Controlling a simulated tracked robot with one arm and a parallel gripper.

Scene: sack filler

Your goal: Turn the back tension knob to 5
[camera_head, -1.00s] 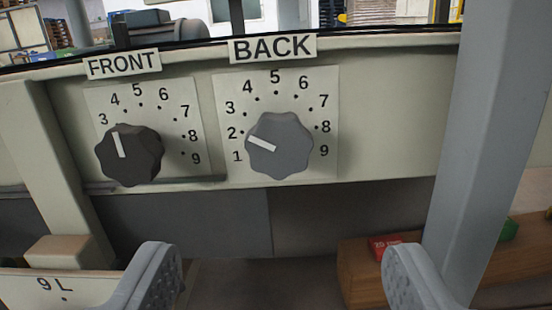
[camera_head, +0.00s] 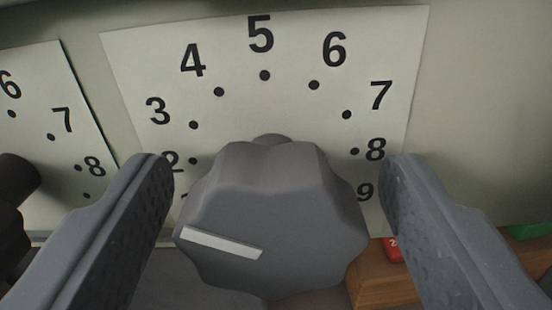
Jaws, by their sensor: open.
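The back tension knob (camera_head: 275,215) is a grey lobed knob that fills the lower middle of the view. Its white pointer line (camera_head: 222,243) points left and slightly up; in the earlier frame it pointed at about 2. The white dial plate (camera_head: 290,110) behind it shows numbers, with 5 (camera_head: 260,34) at the top. My gripper (camera_head: 278,180) is open, with one finger on each side of the knob. A gap shows between each finger and the knob. The knob hides the lower part of the dial.
The front dial plate (camera_head: 60,125) and part of its dark knob (camera_head: 14,195) stand close to my left finger. A wooden block (camera_head: 385,282), a red box (camera_head: 392,250) and a green item (camera_head: 532,231) lie below at the right. The panel right of the dial is bare.

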